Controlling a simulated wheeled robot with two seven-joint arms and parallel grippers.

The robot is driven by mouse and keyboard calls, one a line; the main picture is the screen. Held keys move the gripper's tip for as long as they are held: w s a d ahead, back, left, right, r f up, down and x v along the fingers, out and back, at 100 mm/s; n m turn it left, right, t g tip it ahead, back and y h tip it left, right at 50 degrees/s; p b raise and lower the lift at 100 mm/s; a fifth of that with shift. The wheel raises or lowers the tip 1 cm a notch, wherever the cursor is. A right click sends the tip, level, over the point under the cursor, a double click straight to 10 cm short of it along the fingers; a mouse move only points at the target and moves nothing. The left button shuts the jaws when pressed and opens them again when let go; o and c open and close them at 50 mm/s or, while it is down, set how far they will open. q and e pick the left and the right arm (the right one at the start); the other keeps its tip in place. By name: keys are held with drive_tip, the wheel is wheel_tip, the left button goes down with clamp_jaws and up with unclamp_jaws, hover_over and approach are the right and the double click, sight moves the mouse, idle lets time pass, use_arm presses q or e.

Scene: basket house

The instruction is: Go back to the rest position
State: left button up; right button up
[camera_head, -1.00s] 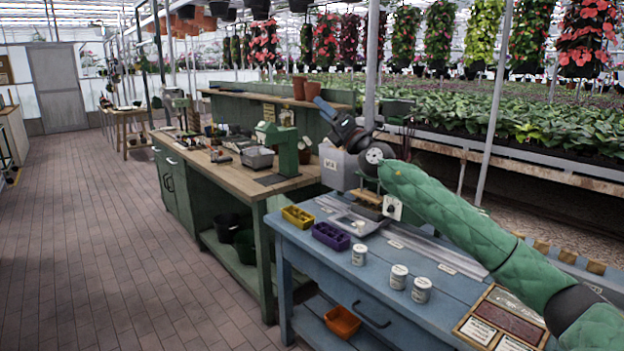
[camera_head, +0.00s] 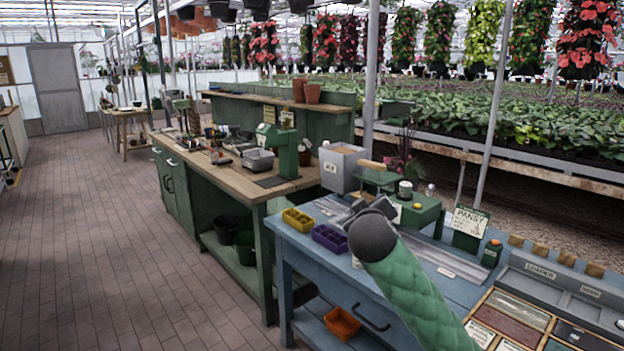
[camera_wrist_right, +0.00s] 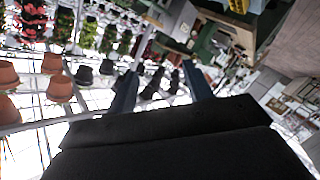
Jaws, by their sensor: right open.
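My right arm (camera_head: 405,290) in its green quilted sleeve comes in from the bottom right of the head view and reaches over the blue workbench (camera_head: 295,240). Its dark rounded wrist end is near the middle of the bench, and my right gripper is mostly hidden there. In the right wrist view my right gripper (camera_wrist_right: 160,82) shows two dark blue fingers spread apart with nothing between them. Hanging plants and pots show far beyond them, tilted. My left gripper is not in view.
A yellow tray (camera_head: 298,219) and a purple tray (camera_head: 328,238) sit at the bench's left end. A green device (camera_head: 423,212), a PANSY sign (camera_head: 469,220) and a grey loader (camera_head: 545,272) stand behind and right of the arm. The aisle floor (camera_head: 110,240) at left is clear.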

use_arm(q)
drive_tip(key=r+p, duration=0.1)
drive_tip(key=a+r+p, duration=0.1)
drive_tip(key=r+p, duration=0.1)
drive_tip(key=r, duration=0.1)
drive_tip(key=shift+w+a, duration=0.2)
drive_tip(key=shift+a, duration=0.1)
use_arm(e)
drive_tip(key=s+f+m+g+y, duration=0.3)
drive_tip(key=s+f+g, duration=1)
drive_tip(key=s+f, duration=3.2)
drive_tip(key=s+y, duration=0.1)
drive_tip(key=s, duration=0.3)
drive_tip(key=shift+d+f+m+g, duration=0.2)
drive_tip(key=shift+f+m+g, duration=0.1)
drive_tip(key=shift+m+g, duration=0.1)
